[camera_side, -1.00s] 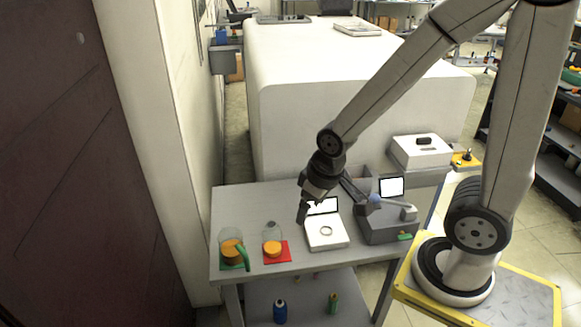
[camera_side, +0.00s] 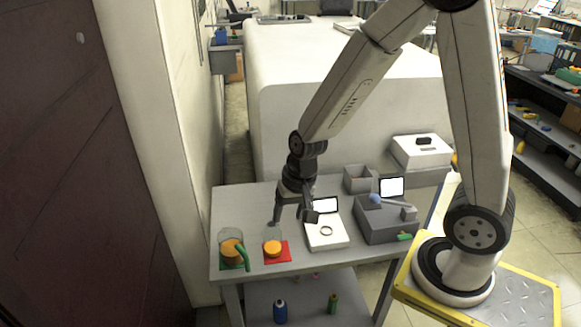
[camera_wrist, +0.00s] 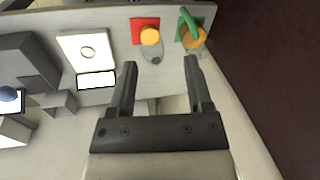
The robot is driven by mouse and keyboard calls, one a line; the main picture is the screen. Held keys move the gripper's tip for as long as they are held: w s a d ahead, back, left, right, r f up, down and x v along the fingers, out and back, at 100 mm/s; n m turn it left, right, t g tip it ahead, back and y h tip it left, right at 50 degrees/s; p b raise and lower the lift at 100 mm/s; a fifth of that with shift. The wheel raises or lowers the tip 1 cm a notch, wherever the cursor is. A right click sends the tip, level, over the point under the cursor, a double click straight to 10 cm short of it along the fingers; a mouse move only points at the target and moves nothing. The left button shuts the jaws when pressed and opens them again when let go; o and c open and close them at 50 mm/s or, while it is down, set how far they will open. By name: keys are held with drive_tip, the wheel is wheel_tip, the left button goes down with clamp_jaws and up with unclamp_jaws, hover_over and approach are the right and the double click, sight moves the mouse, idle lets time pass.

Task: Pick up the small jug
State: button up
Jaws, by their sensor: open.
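A small clear jug with orange contents (camera_side: 272,247) stands upright on a red mat (camera_side: 284,257). It also shows in the wrist view (camera_wrist: 150,36), beyond my fingertips. To its left a larger clear jug with orange contents and a green handle (camera_side: 232,249) stands on a green mat (camera_side: 233,267); it also shows in the wrist view (camera_wrist: 193,38). My gripper (camera_side: 293,217) points down, open and empty, above the bench and just up and right of the small jug. In the wrist view its two fingers (camera_wrist: 160,63) are apart with nothing between them.
A white scale (camera_side: 325,240) with a ring on its top stands right of the red mat. A grey device with a screen (camera_side: 385,225) and a grey open box (camera_side: 357,179) are farther right. The bench front left of the mats is clear.

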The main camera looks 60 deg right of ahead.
drive_tip(key=w+f+m+y, duration=0.2)
drive_tip(key=w+f+m, duration=0.4)
drive_tip(key=f+m, duration=0.15)
drive_tip(key=m, duration=0.9)
approach(248, 262)
wheel_tip(248, 262, down, 4)
drive_tip(key=w, duration=0.1)
drive_tip(key=shift+w+a+f+y, duration=0.1)
drive_tip(key=shift+w+f+y, duration=0.05)
drive_tip(key=shift+f, duration=0.35)
drive_tip(key=shift+w+a+f+y, duration=0.1)
drive_tip(key=shift+f+y, duration=0.05)
drive_tip(key=shift+f, duration=0.35)
drive_tip(key=shift+f, duration=0.15)
drive_tip(key=shift+x, duration=2.5)
clamp_jaws()
